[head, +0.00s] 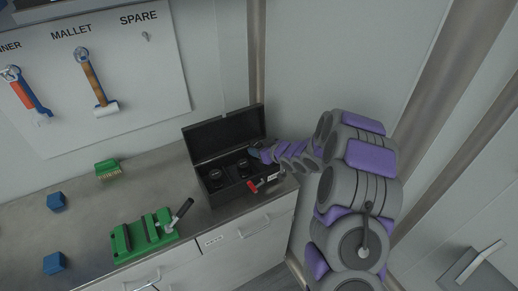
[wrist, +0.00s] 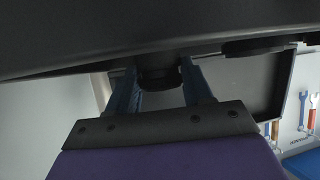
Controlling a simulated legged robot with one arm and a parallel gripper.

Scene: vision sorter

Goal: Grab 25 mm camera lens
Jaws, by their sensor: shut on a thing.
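An open black case (head: 213,197) stands at the right end of the workbench, its lid up against the wall. Two dark round lenses show in its foam, a left one (head: 215,176) and a middle one (head: 243,164). My gripper (head: 258,153) is at the right part of the case and covers what is there. In the wrist view my gripper (wrist: 160,84) has a finger on each side of a dark cylindrical lens (wrist: 158,76) and is shut on it. Its focal length marking cannot be read. I cannot tell whether it is clear of the foam.
A red-handled item (head: 256,186) is at the case's front. A tool board (head: 120,70) hangs behind.

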